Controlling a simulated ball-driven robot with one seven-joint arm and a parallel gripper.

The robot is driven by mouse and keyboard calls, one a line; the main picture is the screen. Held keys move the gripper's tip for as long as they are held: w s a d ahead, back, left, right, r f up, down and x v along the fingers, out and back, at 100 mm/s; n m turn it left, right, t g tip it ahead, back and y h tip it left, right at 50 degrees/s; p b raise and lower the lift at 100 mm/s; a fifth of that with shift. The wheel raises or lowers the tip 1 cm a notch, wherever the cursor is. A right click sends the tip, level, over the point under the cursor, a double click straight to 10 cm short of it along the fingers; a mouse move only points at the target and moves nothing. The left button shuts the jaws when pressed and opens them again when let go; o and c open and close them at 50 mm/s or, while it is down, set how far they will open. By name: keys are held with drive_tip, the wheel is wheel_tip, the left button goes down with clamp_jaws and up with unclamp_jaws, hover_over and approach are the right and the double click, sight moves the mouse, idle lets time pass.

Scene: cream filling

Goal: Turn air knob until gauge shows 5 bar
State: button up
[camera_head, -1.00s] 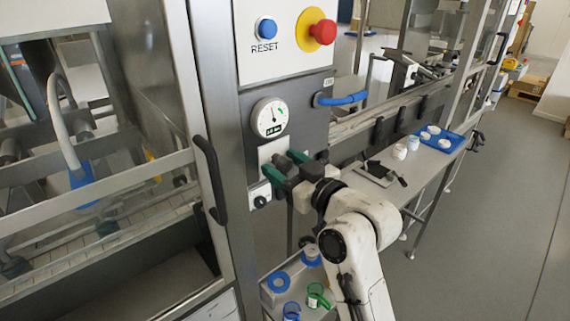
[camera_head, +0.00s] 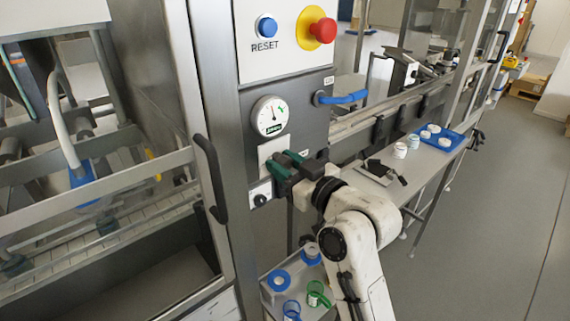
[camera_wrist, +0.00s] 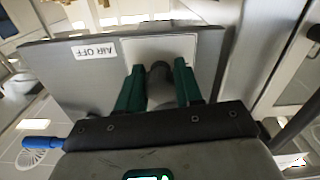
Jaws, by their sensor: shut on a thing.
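The air knob (camera_wrist: 159,80) is a dark round knob on a light plate, seen between my fingers in the wrist view. My gripper (camera_wrist: 158,72) has two green fingers, one on each side of the knob, shut on it. In the head view my gripper (camera_head: 281,163) is at the panel just below the gauge and hides the knob. The round white pressure gauge (camera_head: 270,117) has a dark needle pointing roughly upward, a green mark at upper right and a green readout too small to read.
A black switch (camera_head: 260,200) sits on a plate below my gripper. A blue handle (camera_head: 342,98) juts out right of the gauge. The red stop button (camera_head: 323,31) and blue reset button (camera_head: 266,27) are above. A small shelf with cups (camera_head: 318,294) lies below my arm.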

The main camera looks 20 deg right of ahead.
drive_tip(key=shift+m, duration=0.3)
drive_tip(key=m+p, duration=0.2)
drive_tip(key=m, duration=0.1)
drive_tip(key=m+p, duration=0.2)
drive_tip(key=m, duration=0.1)
drive_tip(key=shift+a+m+p, duration=0.1)
drive_tip(key=shift+m+p, duration=0.2)
drive_tip(key=shift+p, duration=0.05)
drive_tip(key=m+p, duration=0.3)
drive_tip(key=m, duration=0.1)
drive_tip(key=shift+a+m, duration=0.1)
drive_tip(key=shift+m, duration=0.2)
drive_tip(key=shift+f+m+p, duration=0.15)
drive_tip(key=shift+m+p, duration=0.35)
drive_tip(key=shift+m, duration=0.2)
drive_tip(key=shift+s, duration=0.1)
drive_tip(key=o, duration=1)
